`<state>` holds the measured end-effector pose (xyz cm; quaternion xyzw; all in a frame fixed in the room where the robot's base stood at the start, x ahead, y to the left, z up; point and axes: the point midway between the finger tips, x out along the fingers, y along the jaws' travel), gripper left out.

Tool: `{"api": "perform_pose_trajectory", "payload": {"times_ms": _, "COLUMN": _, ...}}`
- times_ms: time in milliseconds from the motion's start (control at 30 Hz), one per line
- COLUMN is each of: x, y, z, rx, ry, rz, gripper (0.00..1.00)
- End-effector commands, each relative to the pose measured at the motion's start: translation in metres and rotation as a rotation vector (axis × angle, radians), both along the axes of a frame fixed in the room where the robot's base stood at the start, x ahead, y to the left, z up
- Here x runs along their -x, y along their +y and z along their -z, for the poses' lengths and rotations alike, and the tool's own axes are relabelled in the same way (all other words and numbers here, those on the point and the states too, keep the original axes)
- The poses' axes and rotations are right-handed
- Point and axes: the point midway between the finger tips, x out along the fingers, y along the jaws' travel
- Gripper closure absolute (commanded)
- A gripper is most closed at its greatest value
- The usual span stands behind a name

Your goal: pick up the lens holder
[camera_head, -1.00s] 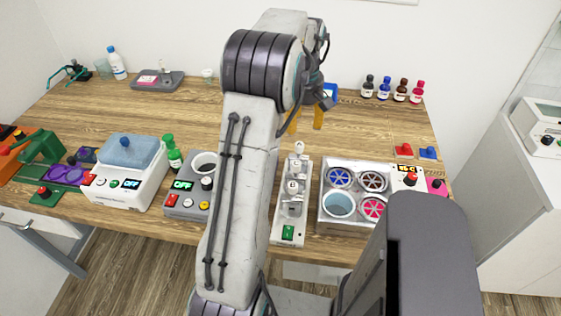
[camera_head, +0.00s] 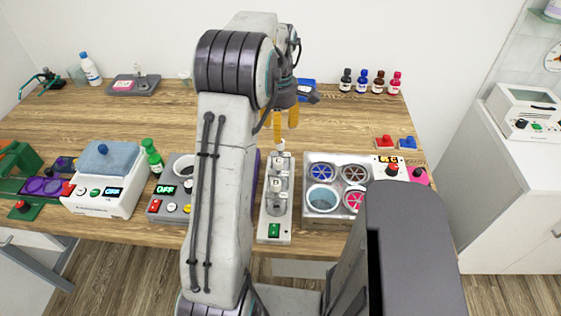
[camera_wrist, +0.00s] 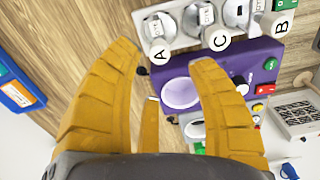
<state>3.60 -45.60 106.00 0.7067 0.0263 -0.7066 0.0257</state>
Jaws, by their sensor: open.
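My gripper (camera_head: 285,125) is open, with its yellow fingers pointing down over the table, behind the grey lettered stand (camera_head: 274,228). In the wrist view my gripper (camera_wrist: 165,85) shows curved yellow fingers spread apart, with a narrow yellow piece, perhaps another finger, between them. No object is held. I cannot tell for sure which thing is the lens holder. The stand carries several metal, round-topped pieces, and the wrist view shows letters A, C and B along the stand (camera_wrist: 185,42). A purple device (camera_wrist: 232,68) with a pale round recess lies beside it, mostly hidden by my arm in the head view.
A white tray (camera_head: 308,214) with round coloured parts stands right of the stand. A grey device (camera_head: 166,205) and a white bath (camera_head: 104,202) stand left. Small bottles (camera_head: 362,82) and a blue box (camera_head: 306,84) are at the back.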

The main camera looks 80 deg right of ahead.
Motion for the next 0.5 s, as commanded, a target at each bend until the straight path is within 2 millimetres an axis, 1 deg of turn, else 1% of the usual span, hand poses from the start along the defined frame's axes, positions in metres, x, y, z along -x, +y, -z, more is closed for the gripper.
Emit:
{"api": "perform_pose_trajectory", "payload": {"times_ms": 167, "x": 0.002, "y": 0.001, "z": 0.015, "rx": -0.003, "ry": 0.000, "rz": 0.002, "gripper": 0.48}}
{"api": "perform_pose_trajectory", "payload": {"times_ms": 400, "x": 0.004, "y": 0.001, "z": 0.043, "rx": -0.003, "ry": 0.000, "rz": 0.002, "gripper": 0.48}}
{"api": "perform_pose_trajectory", "payload": {"times_ms": 500, "x": 0.004, "y": 0.000, "z": 0.050, "rx": -0.001, "ry": 0.000, "rz": 0.002, "gripper": 0.48}}
